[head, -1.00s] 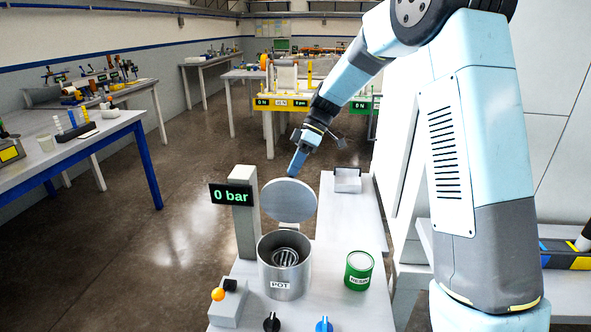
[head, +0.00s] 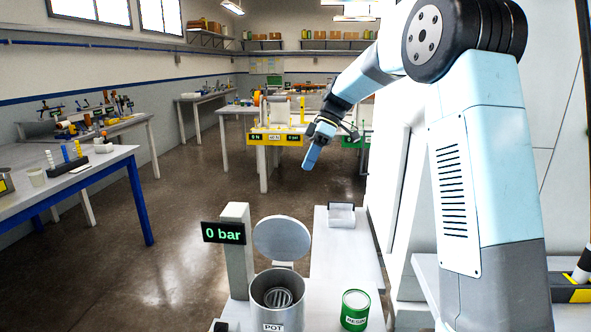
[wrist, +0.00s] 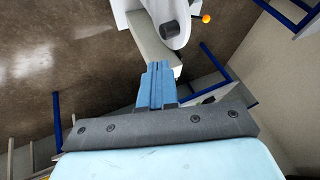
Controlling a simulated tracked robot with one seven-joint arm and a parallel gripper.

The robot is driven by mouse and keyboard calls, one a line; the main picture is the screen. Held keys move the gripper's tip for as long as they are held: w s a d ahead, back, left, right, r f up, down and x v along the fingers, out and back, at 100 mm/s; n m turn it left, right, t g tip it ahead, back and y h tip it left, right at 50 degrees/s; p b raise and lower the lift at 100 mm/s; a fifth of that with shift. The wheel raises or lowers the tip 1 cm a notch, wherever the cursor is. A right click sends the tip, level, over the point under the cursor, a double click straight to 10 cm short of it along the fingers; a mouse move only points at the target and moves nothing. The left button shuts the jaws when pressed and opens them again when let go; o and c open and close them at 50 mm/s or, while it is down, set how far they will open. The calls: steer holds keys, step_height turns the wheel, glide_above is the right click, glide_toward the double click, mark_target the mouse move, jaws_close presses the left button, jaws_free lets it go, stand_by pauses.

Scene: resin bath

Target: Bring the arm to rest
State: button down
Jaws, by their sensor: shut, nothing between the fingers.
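My gripper (head: 311,155) is in the air in the head view, above and beyond the pot bench, with its blue fingers pointing down. The fingers are together and empty; they also show shut in the wrist view (wrist: 158,82). The steel pot (head: 278,299) stands on the bench with its round lid (head: 282,239) raised open. A dark ribbed piece (head: 278,297) is inside the pot. My gripper touches nothing.
A post with a "0 bar" display (head: 223,233) stands left of the pot. A green resin can (head: 355,309) is to the right. A blue-legged table (head: 118,165) is at the left. Open floor lies between.

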steer(key=s+d+r+m+t+h, duration=0.15)
steer(key=s+d+m, duration=0.25)
steer(key=s, duration=0.5)
steer(key=s+d+r+m+t+h, duration=0.1)
steer(key=s+d+r+m+t, duration=0.25)
steer(key=s, duration=0.55)
steer(key=s+d+r+m+t+h, duration=0.1)
steer(key=s+d+m+t+h, duration=0.1)
steer(key=s+d+m, duration=0.55)
steer(key=s+d+f+m+t, duration=0.1)
steer(key=s+f, duration=0.3)
steer(key=s, duration=0.5)
steer(key=shift+s+f+m+t+h, duration=0.15)
steer(key=shift+s+m+t+h, duration=0.3)
steer(key=shift+m+t, duration=0.35)
steer(key=shift+d, duration=0.1)
